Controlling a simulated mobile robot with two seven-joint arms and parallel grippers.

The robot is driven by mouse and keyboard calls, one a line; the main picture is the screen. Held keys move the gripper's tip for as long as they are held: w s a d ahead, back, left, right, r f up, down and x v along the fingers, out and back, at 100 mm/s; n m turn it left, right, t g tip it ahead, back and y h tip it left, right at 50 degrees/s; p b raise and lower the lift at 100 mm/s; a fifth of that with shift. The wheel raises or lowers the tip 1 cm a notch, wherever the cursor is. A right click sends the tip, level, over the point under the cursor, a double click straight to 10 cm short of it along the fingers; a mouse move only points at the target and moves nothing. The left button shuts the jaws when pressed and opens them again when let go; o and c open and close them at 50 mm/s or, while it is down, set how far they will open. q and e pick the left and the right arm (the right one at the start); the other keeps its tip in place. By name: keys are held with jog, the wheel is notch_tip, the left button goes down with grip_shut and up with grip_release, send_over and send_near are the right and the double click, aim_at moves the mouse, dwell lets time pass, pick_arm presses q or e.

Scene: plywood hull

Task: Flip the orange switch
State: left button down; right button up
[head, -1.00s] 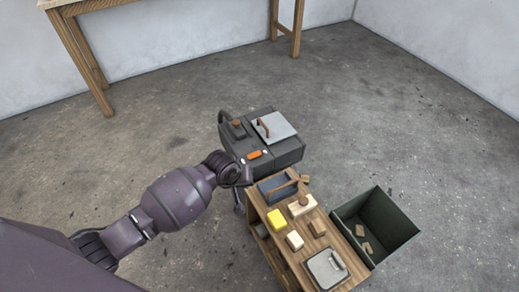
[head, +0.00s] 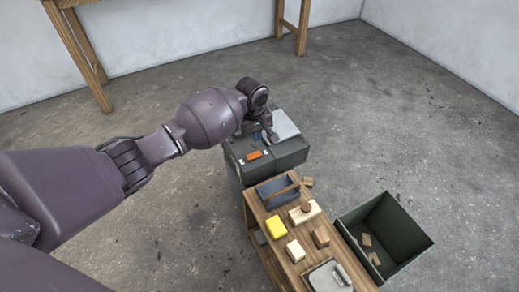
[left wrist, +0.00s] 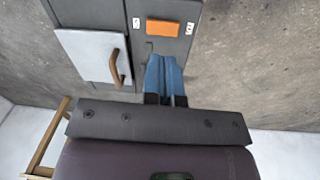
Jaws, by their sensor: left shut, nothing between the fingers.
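The orange switch (head: 254,155) is a small rectangular rocker on the near top edge of a dark grey machine (head: 288,154). It also shows plainly in the left wrist view (left wrist: 162,28), between two small white labels. My left gripper (head: 257,136) is over the machine, behind the switch as the head sees it. Its blue fingers are together and empty. In the left wrist view the fingertips (left wrist: 165,57) end just below the switch, with a small gap in the picture. I cannot tell their height above the panel. My right gripper is not in view.
The machine has a light grey lid (head: 285,124) with a brown handle (left wrist: 116,67). A wooden bench (head: 277,250) in front holds a blue tray (head: 272,193), a yellow block (head: 276,227) and several wooden blocks. A dark green bin (head: 408,240) stands at right.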

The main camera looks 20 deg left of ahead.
pick_arm(q)
jog(key=shift+n+g, duration=0.4)
jog(key=shift+n, duration=0.2)
jog(key=shift+w+a+r+b, duration=0.15)
jog(key=shift+w+r+b, duration=0.05)
jog(key=shift+w+r, duration=0.6)
jog(key=shift+w+a+r+b, duration=0.2)
jog(key=shift+w+r, duration=0.35)
jog(key=shift+w, duration=0.3)
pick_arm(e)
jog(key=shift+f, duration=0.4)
pick_arm(q)
jog(key=shift+f, duration=0.1)
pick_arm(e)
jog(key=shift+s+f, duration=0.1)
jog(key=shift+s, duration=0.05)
pick_arm(q)
jog(key=b, duration=0.6)
send_near(258, 153)
jog(key=f, duration=0.6)
jog(key=shift+s+d+f, duration=0.2)
jog(key=shift+s+f, duration=0.1)
jog(key=shift+w+f, duration=0.15)
jog(key=shift+f, duration=0.35)
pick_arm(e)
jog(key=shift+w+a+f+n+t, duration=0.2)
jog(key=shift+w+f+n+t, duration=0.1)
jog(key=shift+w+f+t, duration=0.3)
